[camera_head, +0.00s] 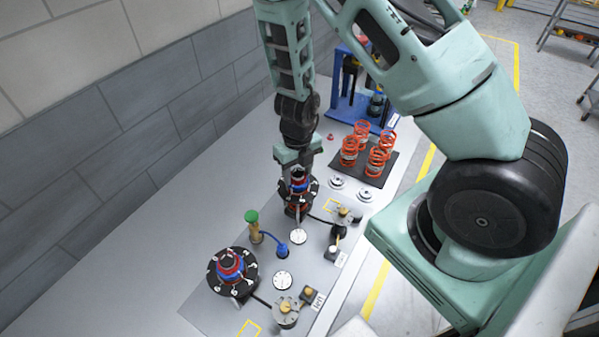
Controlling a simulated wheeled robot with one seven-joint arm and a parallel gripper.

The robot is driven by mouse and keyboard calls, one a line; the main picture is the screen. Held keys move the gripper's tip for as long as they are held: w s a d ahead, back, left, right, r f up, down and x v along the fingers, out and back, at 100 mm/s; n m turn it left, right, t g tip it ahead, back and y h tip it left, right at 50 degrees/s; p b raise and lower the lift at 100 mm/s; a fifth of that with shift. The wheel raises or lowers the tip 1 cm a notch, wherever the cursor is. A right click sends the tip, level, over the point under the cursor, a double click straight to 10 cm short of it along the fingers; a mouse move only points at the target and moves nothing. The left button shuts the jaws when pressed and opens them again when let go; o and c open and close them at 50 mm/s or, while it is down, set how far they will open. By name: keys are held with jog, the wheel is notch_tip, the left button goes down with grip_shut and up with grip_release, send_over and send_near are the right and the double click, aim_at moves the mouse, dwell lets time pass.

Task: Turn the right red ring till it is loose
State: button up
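The right fixture, a black disc (289,194) with white marks, stands on the grey plate below my gripper. Blue and red parts show at its centre, and the right red ring (298,187) is mostly hidden there. My gripper (298,172) points down right over this centre, with its fingers at or around the top of the stack. The view is too small to tell whether the fingers touch or grip the ring. The left fixture has a similar black disc (215,272) with a red and blue stack (231,264) on top, clear of my gripper.
A green-topped post (252,217) and a blue part (282,250) stand between the fixtures. Small brass parts (286,307) and a "left" label (318,300) sit in front. Red springs (377,160) stand on a dark mat behind, near a blue frame (350,108). A wall runs along the left.

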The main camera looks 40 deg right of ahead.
jog(key=c, duration=0.7)
jog(key=n+b, duration=0.1)
jog(key=n, duration=0.4)
jog(key=n+b, duration=0.1)
jog(key=n, duration=0.7)
jog(key=shift+b, duration=0.3)
jog(key=n, duration=0.4)
jog(key=o, duration=0.8)
jog(key=shift+c, duration=0.2)
jog(key=shift+r, duration=0.15)
